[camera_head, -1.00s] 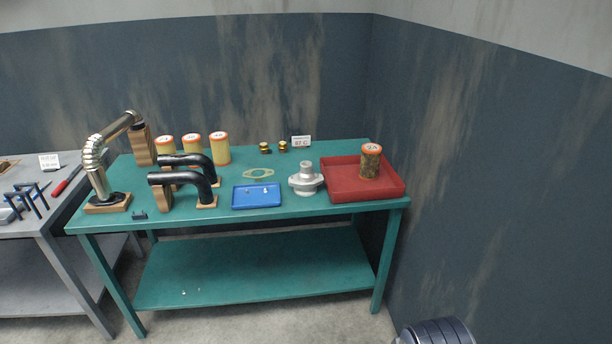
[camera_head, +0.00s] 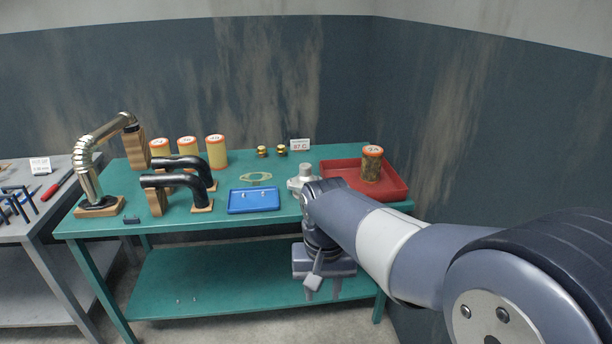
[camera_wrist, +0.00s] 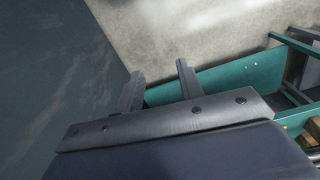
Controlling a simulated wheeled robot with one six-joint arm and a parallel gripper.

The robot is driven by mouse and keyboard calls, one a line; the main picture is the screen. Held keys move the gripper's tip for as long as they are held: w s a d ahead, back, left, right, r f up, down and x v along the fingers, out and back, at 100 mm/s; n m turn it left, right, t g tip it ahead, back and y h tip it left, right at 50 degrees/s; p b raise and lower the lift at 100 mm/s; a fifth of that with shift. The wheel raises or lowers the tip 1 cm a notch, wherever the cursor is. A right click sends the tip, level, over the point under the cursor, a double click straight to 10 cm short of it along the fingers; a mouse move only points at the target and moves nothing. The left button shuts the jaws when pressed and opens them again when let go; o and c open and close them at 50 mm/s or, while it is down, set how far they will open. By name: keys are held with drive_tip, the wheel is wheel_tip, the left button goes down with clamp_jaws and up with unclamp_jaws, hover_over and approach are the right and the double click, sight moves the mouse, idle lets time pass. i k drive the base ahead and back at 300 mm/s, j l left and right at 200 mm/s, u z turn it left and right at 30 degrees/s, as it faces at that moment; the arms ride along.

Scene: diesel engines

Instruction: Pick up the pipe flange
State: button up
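On the green table (camera_head: 110,222), a flat, pale yellow-green oval ring (camera_head: 256,178) with an ear at each end lies behind a blue tray (camera_head: 254,209). A pale grey casting (camera_head: 304,170) with a round neck and wide base stands right of the tray, its lower right hidden by my arm. I cannot tell for sure which is the pipe flange. My gripper (camera_head: 322,294) hangs in front of the table, below the top's front edge and away from both. In the wrist view my gripper (camera_wrist: 160,69) has its fingers apart with nothing between them.
A red tray (camera_head: 333,168) with a canister (camera_head: 371,165) stands at the right. Black bent pipes (camera_head: 172,181), yellow canisters (camera_head: 216,153) and a metal hose (camera_head: 88,165) crowd the left. Two brass parts (camera_head: 262,152) and a small sign (camera_head: 299,145) stand behind. A wall is close on the right.

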sight(305, 175)
drive_tip(key=i+j, duration=0.15)
drive_tip(key=i, duration=0.4)
drive_tip(key=i+j+z, duration=0.15)
drive_tip(key=i, duration=0.35)
drive_tip(key=i+j, duration=0.2)
drive_tip(key=i, duration=0.35)
drive_tip(key=i+j+z, duration=0.15)
drive_tip(key=i, duration=0.35)
